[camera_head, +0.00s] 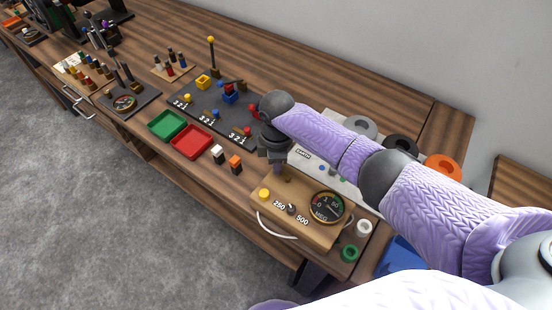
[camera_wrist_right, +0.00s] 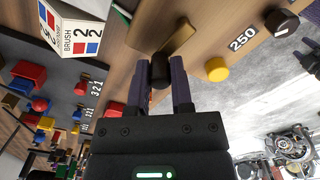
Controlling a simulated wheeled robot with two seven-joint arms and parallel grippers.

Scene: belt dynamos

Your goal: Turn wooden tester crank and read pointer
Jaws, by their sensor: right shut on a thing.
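The wooden tester (camera_head: 305,233) sits at the near right end of the bench. It has a round dial marked MEG (camera_head: 327,207), a yellow button (camera_head: 264,194) and a selector knob (camera_head: 291,209) between 250 and 500. The dial's pointer is too small to read. My right gripper (camera_head: 279,168) is over the tester's far left edge. In the right wrist view its fingers are shut on the crank's black handle (camera_wrist_right: 160,70). The brass-coloured crank arm (camera_wrist_right: 180,37) runs beyond the fingertips. The yellow button (camera_wrist_right: 216,69) is right of the fingers. My left gripper is out of view.
Red (camera_head: 191,142) and green (camera_head: 167,125) trays and two small blocks lie left of the tester. A dark board (camera_head: 205,105) with coloured parts lies beyond. A white cable (camera_head: 275,228) hangs in front.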

